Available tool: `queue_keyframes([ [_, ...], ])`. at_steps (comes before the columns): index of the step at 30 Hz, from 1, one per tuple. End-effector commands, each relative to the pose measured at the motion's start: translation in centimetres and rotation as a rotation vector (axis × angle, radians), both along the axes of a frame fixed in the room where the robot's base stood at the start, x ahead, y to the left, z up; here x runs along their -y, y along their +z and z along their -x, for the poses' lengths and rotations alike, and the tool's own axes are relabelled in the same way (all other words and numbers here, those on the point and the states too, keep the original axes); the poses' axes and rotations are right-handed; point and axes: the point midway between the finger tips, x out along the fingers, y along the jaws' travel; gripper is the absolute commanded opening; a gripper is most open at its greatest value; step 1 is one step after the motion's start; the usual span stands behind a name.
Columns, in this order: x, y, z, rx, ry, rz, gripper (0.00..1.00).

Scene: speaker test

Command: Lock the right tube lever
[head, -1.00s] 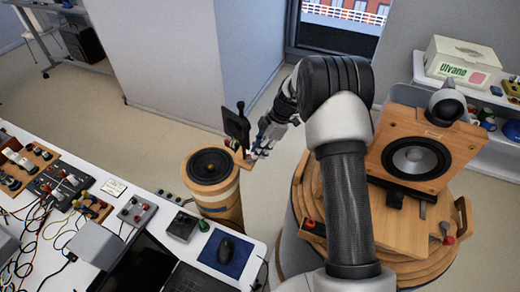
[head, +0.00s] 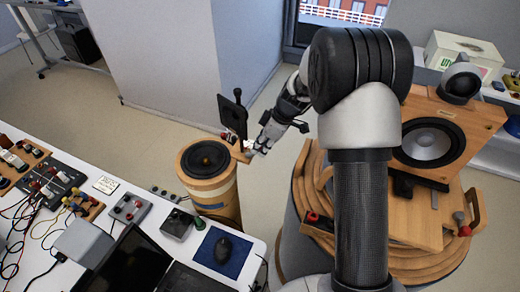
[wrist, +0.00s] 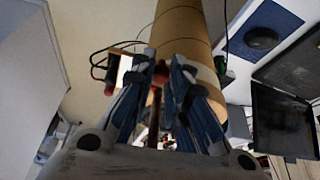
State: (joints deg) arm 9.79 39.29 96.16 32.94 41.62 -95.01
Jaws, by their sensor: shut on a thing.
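The tube (head: 215,195) is a tan upright cylinder with a black speaker cone (head: 207,159) on top. It stands beyond the desk corner, and its side also shows in the wrist view (wrist: 184,28). My gripper (head: 249,148) is at the right side of the tube's top rim, beside an upright black plate (head: 233,116). In the wrist view my gripper (wrist: 165,85) has its blue-padded fingers close together around a small red part, seemingly the right tube lever (wrist: 160,72). The fingers hide most of it, so its angle cannot be told.
The desk (head: 145,232) at left holds a mouse on a blue mat (head: 222,252), a laptop and wired boxes. At right a round wooden stand (head: 425,265) carries a speaker in a wooden panel (head: 430,142). Floor is free behind the tube.

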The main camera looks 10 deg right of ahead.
Motion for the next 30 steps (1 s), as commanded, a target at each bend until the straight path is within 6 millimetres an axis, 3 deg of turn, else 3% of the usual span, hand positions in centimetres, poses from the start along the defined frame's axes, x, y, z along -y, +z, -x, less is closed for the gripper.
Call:
queue_keyframes([
  [18, -0.6, 0.1, 2.5, -0.001, -0.547, 0.001, 0.0],
  [30, -1.1, 0.1, 3.1, 0.0, -0.734, 0.0, 0.0],
])
